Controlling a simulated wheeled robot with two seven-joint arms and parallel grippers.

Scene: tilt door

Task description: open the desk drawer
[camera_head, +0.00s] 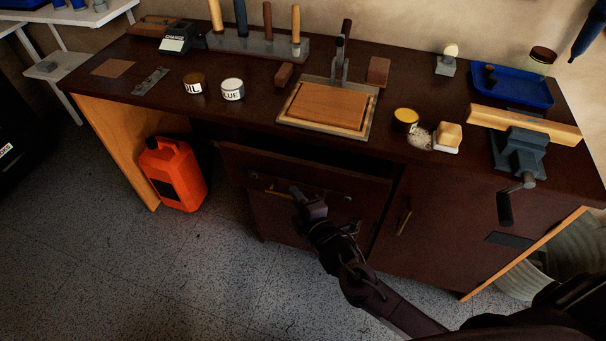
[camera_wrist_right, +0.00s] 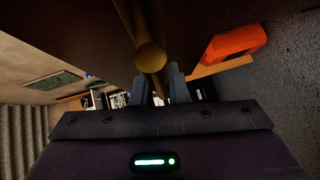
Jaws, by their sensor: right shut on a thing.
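My right gripper (camera_head: 298,194) is at this handle. In the right wrist view, the brass handle (camera_wrist_right: 150,57) passes between the two grey fingers of my right gripper (camera_wrist_right: 157,88), which are shut on it. My left gripper is not in view.
A cabinet door with a brass handle (camera_head: 403,222) is right of the drawer. An orange canister (camera_head: 173,174) stands on the floor at left. The desk top (camera_head: 250,121) holds cans, tools, a wooden board (camera_head: 328,107) and a vise (camera_head: 521,155). Floor in front is clear.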

